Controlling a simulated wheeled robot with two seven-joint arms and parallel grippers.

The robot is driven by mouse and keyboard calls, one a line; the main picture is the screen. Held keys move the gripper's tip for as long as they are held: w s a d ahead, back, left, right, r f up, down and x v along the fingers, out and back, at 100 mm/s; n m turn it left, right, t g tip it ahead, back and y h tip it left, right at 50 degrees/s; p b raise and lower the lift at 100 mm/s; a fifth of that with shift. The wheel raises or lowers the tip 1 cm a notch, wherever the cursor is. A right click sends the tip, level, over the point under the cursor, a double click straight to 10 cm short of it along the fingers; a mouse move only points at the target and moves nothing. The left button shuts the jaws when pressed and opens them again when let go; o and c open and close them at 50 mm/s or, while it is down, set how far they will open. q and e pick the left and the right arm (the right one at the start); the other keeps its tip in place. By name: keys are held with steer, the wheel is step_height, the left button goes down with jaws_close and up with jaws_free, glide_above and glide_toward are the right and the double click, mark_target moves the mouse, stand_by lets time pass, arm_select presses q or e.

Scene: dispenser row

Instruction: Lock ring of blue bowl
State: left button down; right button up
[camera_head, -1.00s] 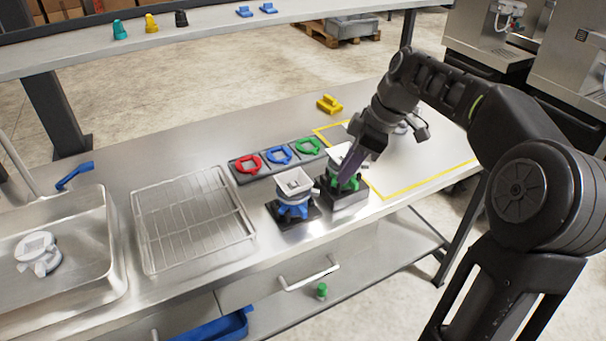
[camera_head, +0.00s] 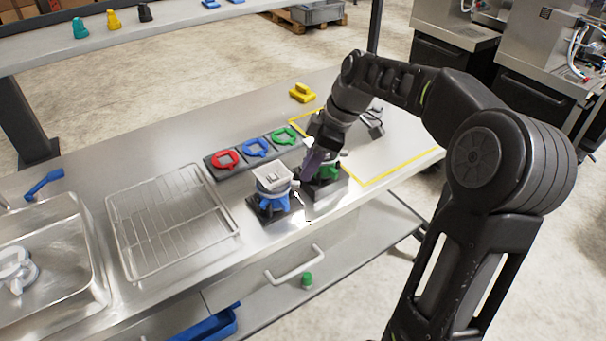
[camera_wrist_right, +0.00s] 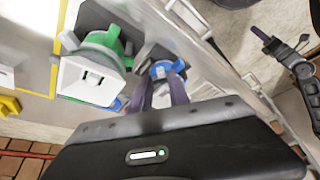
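The blue bowl (camera_head: 273,202) stands upright on a black base, with a pale square hopper on top. A flat blue ring (camera_head: 256,148) lies in the rack behind it. My right gripper (camera_head: 307,178) points down between the blue bowl and the green bowl (camera_head: 328,171), beside the blue bowl's right side. In the right wrist view its purple fingers (camera_wrist_right: 162,92) are parted, with a blue round part (camera_wrist_right: 166,69) beyond their tips. Contact cannot be told. My left gripper (camera_wrist_right: 262,34) shows small at the upper right of the wrist view; its opening is unclear.
The green bowl also shows in the wrist view (camera_wrist_right: 95,78), close beside the fingers. The rack holds red (camera_head: 226,160) and green (camera_head: 284,136) rings. A wire grid (camera_head: 170,220) and a sink (camera_head: 60,265) lie left. A yellow block (camera_head: 302,93) stands behind.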

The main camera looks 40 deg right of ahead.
mark_target(299, 182)
steer(key=shift+x, duration=1.85)
jaws_close()
